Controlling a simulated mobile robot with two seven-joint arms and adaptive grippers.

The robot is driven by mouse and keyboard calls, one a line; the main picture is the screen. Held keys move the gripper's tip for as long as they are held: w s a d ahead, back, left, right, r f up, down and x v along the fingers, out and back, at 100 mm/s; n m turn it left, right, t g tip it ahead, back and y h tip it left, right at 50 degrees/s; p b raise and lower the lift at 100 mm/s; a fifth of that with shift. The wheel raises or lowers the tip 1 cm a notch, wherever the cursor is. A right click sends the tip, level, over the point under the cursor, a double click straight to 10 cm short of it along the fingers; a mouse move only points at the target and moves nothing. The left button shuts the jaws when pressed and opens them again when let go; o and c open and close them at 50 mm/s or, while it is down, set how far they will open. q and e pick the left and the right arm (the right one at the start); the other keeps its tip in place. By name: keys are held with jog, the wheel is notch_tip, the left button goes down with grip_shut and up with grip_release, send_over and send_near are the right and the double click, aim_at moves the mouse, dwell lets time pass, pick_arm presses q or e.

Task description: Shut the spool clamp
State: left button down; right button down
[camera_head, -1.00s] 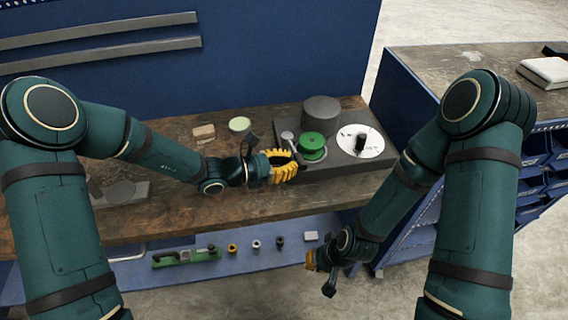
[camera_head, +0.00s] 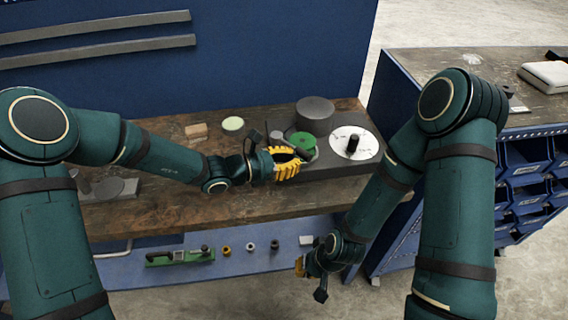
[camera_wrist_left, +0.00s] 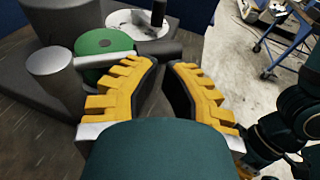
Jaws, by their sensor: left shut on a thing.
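The spool clamp sits on a dark block (camera_head: 345,168) on the bench. Its pale bar (camera_wrist_left: 105,60) runs from the grey post (camera_wrist_left: 52,75) along the near edge of the green spool disc (camera_wrist_left: 101,43), and ends in a darker grey handle (camera_wrist_left: 160,48). My left gripper (camera_head: 296,165), with yellow fingers, is at the near side of the green disc (camera_head: 302,140). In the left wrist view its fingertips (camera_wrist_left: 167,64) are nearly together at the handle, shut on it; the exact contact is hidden. My right gripper (camera_head: 300,267) hangs low before the bench; its jaw opening is unclear.
A dark cylinder (camera_head: 315,113) and a white dial (camera_head: 368,146) with a black knob (camera_head: 353,144) stand on the block beside the disc. Small parts and a green tool (camera_head: 180,257) lie on the lower blue shelf.

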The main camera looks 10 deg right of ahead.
aim_at(297, 154)
pick_arm(q)
jog(key=shift+w+d+b, duration=0.35)
jog(key=shift+w+d, duration=0.15)
jog(key=shift+d, duration=0.4)
jog(key=shift+w+d+b, duration=0.3)
jog(key=shift+w+d, duration=0.2)
jog(key=shift+d, duration=0.35)
pick_arm(e)
jog(key=shift+w+f, duration=0.15)
jog(key=shift+f, duration=0.6)
